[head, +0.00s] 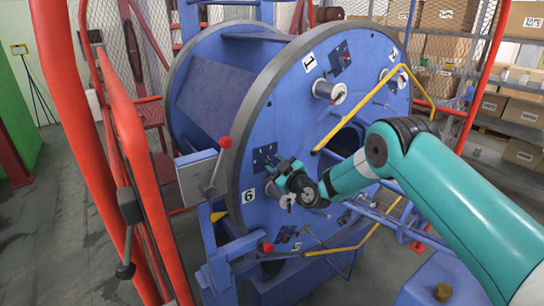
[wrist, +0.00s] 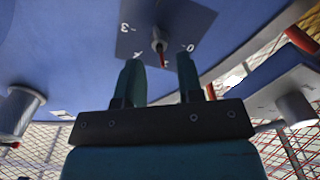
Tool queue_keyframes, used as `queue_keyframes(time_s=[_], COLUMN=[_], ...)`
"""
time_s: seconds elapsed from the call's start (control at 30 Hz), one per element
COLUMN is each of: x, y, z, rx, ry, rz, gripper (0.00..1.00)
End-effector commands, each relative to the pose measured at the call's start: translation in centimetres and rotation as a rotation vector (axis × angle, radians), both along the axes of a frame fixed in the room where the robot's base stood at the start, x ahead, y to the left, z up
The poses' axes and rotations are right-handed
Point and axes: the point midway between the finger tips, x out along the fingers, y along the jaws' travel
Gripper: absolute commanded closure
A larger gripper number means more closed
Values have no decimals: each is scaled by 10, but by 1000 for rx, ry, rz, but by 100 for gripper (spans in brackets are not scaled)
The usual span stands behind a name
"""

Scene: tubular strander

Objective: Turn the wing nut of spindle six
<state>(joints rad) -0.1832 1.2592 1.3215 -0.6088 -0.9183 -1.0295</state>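In the head view the label "6" (head: 248,196) is on the lower left of the large blue disc (head: 240,170). My gripper (head: 277,172) is at the disc face, up and right of that label, by a dark plate (head: 264,156). In the wrist view my gripper (wrist: 159,78) is open and empty, its two fingers apart. Beyond the fingertips, roughly between them, a small grey knob with a red mark (wrist: 159,42) stands on a dark plate marked with digits (wrist: 135,30). I cannot tell for certain whether this knob is the wing nut. My wrist hides part of spindle six.
A lever with a red knob (head: 224,142) stands left of the gripper. Red guard posts (head: 128,130) rise at the left. A yellow bar (head: 355,115) crosses the disc at the right. In the wrist view a grey cylinder (wrist: 20,104) is at the left.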

Motion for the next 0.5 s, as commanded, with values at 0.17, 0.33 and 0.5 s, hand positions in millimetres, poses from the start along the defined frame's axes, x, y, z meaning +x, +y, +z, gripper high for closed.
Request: queue_keyframes(time_s=[0.17,0.33,0.5], x=[15,20,21], y=[9,12,12], z=[1,-1,-1], rx=[-1,0,0], ry=[-1,2,1], rz=[1,0,0], gripper=[66,66,66])
